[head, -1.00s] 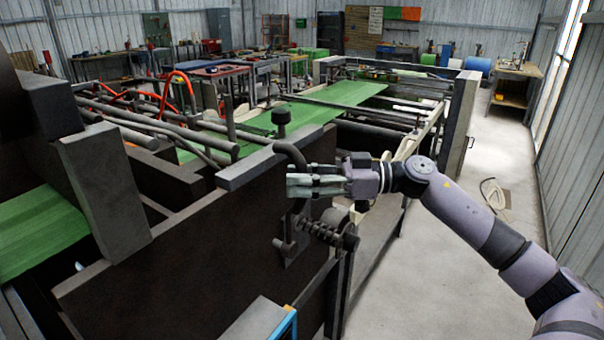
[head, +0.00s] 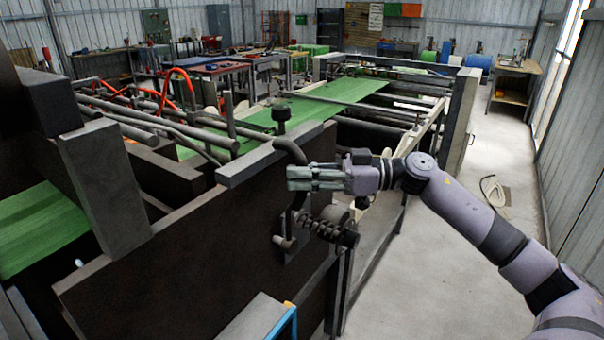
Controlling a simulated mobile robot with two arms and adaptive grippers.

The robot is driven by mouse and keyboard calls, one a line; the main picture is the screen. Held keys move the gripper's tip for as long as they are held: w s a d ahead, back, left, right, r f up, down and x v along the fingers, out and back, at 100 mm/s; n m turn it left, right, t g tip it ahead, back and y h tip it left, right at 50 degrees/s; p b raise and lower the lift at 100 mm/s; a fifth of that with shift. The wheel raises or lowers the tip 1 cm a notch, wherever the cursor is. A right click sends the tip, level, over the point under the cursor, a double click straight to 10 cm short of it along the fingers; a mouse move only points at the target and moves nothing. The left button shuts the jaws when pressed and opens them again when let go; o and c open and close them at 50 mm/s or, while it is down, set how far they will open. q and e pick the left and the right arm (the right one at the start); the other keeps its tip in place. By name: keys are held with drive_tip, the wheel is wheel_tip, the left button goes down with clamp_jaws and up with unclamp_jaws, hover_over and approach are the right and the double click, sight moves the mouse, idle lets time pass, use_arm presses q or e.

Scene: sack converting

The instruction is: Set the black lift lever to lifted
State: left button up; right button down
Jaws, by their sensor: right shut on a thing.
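The black lift lever (head: 282,121) stands at the outer side of the dark machine panel. It has a round black knob on top and a curved shaft that bends down toward a pivot with a coil spring (head: 325,230). My right gripper (head: 292,179) reaches in from the right and is shut on the lever's shaft, below the bend and well under the knob. The fingers hide part of the shaft. My left gripper is not in view.
The dark machine side panel (head: 190,255) stands directly behind the lever. A green web (head: 330,103) runs through the machine beyond it. A blue-edged box (head: 262,318) is at the bottom. The concrete floor (head: 440,270) to the right is clear except for a coiled hose (head: 493,190).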

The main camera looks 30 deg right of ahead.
drive_tip(key=shift+d, duration=0.1)
idle(0.3)
drive_tip(key=w+d+f+m+t+y, duration=0.1)
drive_tip(key=w+d+f+m+t, duration=0.1)
drive_tip(key=d+m, duration=0.2)
drive_tip(key=w+d+f+m+t, duration=0.2)
drive_tip(key=d+m, duration=0.1)
drive_tip(key=d, duration=0.4)
drive_tip(key=shift+w+m+y+p, duration=0.35)
drive_tip(key=shift+m+y+p, duration=0.05)
drive_tip(key=shift+d, duration=0.1)
drive_tip(key=c, duration=1.5)
unclamp_jaws()
drive_tip(key=shift+f, duration=0.1)
